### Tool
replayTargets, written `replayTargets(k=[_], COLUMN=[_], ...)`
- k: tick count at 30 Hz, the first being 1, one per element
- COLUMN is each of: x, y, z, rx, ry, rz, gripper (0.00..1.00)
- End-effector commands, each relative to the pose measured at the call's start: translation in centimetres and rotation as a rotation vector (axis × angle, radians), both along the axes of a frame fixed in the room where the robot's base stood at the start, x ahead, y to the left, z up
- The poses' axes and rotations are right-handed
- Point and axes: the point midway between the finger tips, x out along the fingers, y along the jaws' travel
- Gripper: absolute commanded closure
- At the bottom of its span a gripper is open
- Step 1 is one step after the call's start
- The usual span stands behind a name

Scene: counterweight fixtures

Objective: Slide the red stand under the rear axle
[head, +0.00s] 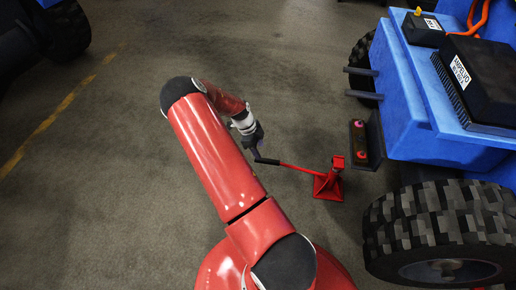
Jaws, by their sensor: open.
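The red stand (328,184) stands on the floor at the right of centre in the head view, with its base flat and a short post upright. A red bar with a black grip (266,161) reaches from it to the left. My gripper (257,150) is open at the grip's left end; I cannot tell whether its fingers are around the grip. The stand is just left of the blue vehicle (395,120), beside its black end bracket (375,138) and near the big front tyre. The rear axle is hidden under the body.
A large black tyre (440,232) fills the lower right, and another tyre (364,65) shows farther back. Dark bars stick out from the vehicle's left side. Part of another vehicle (60,30) is at the upper left. The grey floor left of my arm is clear, with a yellow line.

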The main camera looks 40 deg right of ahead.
Motion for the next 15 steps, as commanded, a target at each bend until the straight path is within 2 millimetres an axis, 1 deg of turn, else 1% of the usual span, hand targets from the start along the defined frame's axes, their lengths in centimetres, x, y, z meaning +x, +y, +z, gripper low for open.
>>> replayTargets(k=[8, 15], x=[-0.4, -1.1], y=[-0.4, -1.0], z=[-1.5, -4.0], rx=[-0.004, -0.003], ry=[0.001, 0.002], rz=[-0.007, -0.006], gripper=[0.49, 0.49])
